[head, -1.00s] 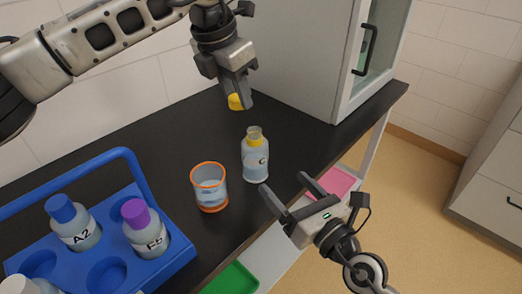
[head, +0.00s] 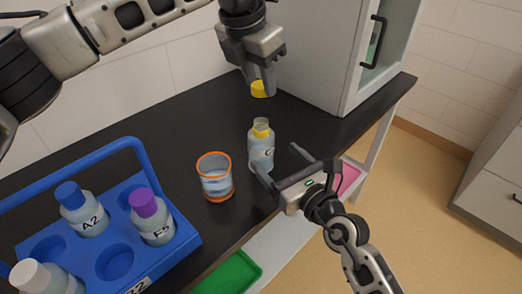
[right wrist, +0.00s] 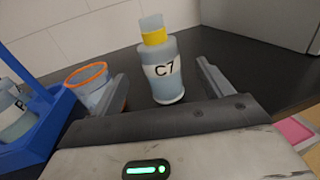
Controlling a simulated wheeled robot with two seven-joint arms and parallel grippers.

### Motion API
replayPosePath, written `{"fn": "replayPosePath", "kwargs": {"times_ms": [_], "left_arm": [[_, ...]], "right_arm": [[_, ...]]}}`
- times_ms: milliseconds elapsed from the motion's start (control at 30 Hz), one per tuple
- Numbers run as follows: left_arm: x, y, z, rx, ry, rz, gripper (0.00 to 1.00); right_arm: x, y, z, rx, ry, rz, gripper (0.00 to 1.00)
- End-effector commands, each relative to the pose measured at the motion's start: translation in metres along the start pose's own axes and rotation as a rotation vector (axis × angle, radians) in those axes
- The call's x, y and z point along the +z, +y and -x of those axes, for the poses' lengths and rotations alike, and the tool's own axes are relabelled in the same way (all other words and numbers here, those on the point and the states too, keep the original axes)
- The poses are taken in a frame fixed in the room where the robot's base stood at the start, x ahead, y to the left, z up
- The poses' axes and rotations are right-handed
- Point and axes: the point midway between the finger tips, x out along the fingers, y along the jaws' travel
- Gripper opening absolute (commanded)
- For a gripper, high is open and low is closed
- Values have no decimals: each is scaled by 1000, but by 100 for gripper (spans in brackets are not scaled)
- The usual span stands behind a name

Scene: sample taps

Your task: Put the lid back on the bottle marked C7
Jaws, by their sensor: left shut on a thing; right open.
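The bottle marked C7 (head: 261,148) stands upright and open on the black counter, with a yellow ring at its neck. Its label reads clearly in the right wrist view (right wrist: 165,75). The yellow lid (head: 259,89) is held between the fingers of my left gripper (head: 261,82), above the bottle and apart from it. My right gripper (head: 282,170) is open at the front of the bottle, its fingers pointing toward it. In the right wrist view the bottle stands between the two open fingers (right wrist: 163,88), with no visible contact.
A cup with orange rims (head: 216,178) stands just left of the bottle. A blue rack (head: 185,250) with several capped bottles is at the lower left. A cabinet (head: 310,60) stands behind. Green (head: 228,275) and pink (head: 349,177) trays lie below the counter edge.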

Motion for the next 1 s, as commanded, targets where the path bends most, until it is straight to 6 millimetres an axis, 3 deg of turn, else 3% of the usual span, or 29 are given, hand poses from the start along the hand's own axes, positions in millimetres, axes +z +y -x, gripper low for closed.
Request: {"fn": "replayPosePath", "kwargs": {"times_ms": [200, 400, 800, 867, 1000], "left_arm": [[0, 0, 0, 0, 0, 0, 14], [0, 0, 0, 0, 0, 0, 14], [0, 0, 0, 0, 0, 0, 14], [0, 0, 0, 0, 0, 0, 14], [0, 0, 0, 0, 0, 0, 14]], "right_arm": [[1, 1, -42, 2, -1, -1, 79], [1, 1, -64, 1, -1, 0, 79], [0, 1, -70, 1, 0, -1, 79], [0, 1, -70, 1, 0, -1, 67], [0, 1, -70, 1, 0, -1, 28]]}}
